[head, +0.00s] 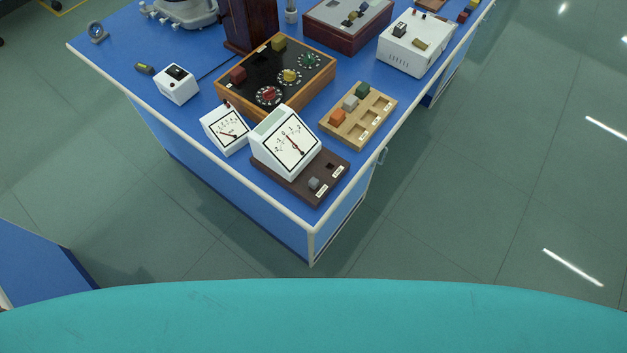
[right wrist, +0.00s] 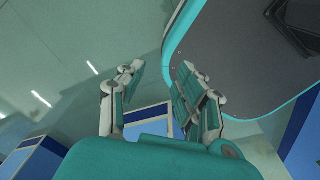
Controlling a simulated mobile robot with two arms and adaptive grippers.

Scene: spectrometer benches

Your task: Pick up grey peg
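A small grey peg (head: 314,183) stands in the dark brown base (head: 290,186) in front of the large white meter (head: 287,143). A dark empty-looking hole lies beside it in the base. Another grey peg (head: 350,103) stands in the light wooden block (head: 338,131), between an orange peg (head: 338,117) and a green peg (head: 362,91). My right gripper (right wrist: 158,82) shows in the right wrist view with its two fingers apart and nothing between them. It is away from both pegs, over the floor. My left gripper is in neither view.
The blue bench (head: 190,135) has a pale raised-looking edge. A small meter (head: 225,131), a black panel box with dials (head: 257,70) and a white box (head: 415,45) stand near the pegs. Open floor (head: 470,190) lies to the right.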

